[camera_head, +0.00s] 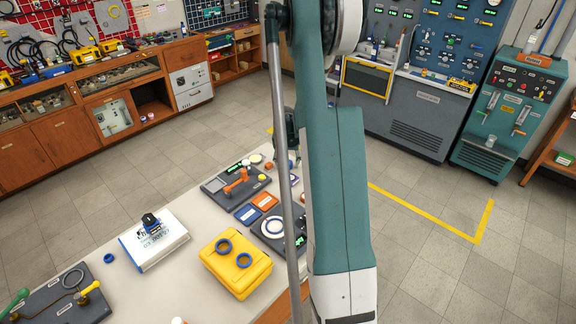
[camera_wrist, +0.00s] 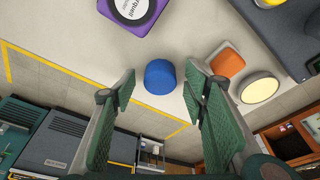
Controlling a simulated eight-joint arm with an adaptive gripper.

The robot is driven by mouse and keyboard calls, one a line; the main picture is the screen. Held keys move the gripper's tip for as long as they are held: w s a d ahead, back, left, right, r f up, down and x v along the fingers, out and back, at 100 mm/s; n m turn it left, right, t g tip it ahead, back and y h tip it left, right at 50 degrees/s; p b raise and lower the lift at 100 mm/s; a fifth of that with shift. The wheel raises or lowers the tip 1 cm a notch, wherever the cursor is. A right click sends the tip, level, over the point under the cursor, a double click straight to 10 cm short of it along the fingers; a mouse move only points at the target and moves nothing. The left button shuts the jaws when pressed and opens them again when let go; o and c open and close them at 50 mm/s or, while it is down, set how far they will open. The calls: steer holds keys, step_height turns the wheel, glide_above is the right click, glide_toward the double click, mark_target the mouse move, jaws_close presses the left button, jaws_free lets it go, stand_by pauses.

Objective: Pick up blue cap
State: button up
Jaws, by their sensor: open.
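The blue cap (camera_wrist: 160,77) is a short round cylinder on the pale bench top (camera_wrist: 80,45) in the wrist view, close to the bench edge. My gripper (camera_wrist: 160,84) is open, with its green ridged fingers to either side of the cap in the picture. There are visible gaps between the cap and both fingers, and nothing is held. I cannot tell how far the fingertips are above the bench.
An orange-topped block (camera_wrist: 227,62) and a cream disc (camera_wrist: 260,88) stand near the right finger. A purple-edged box (camera_wrist: 131,10) lies beyond the cap. In the head view, a yellow case (camera_head: 236,270) with blue rings and a white case (camera_head: 153,241) sit on the bench.

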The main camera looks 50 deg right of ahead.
mark_target(288, 163)
steer(key=c, duration=0.8)
steer(key=shift+r, duration=0.15)
steer(key=shift+r, duration=4.85)
